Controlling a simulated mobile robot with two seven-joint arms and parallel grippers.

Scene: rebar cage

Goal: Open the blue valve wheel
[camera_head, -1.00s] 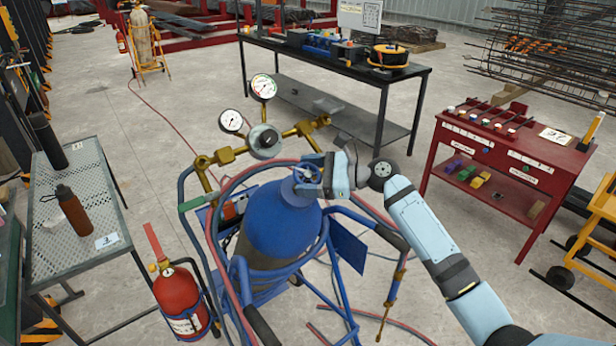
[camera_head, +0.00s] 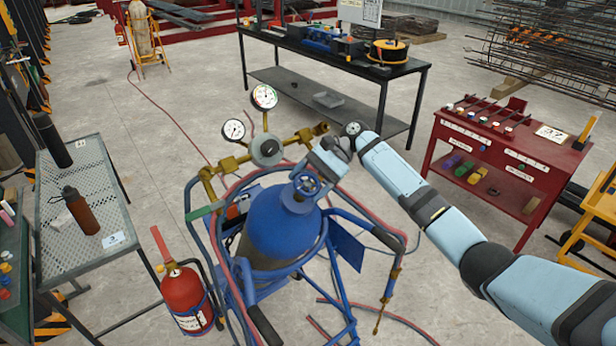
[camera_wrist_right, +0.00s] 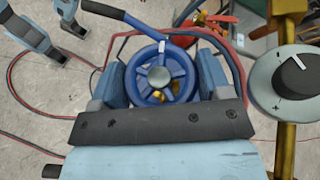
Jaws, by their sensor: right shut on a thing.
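The blue valve wheel (camera_head: 307,183) sits on top of the blue gas cylinder (camera_head: 283,232). In the right wrist view the spoked wheel (camera_wrist_right: 159,77) has a grey hub and a white mark on its far rim. My right gripper (camera_head: 312,174) reaches in from the right and is shut on the wheel; its fingers press the left and right sides of the rim in the wrist view. My left gripper is not in the head view.
Two gauges (camera_head: 264,97) and a brass regulator (camera_head: 265,150) stand beside the cylinder. Blue cart rails and red hoses surround it. A fire extinguisher (camera_head: 184,295) and mesh table (camera_head: 68,222) are left; a red bench (camera_head: 500,155) is right.

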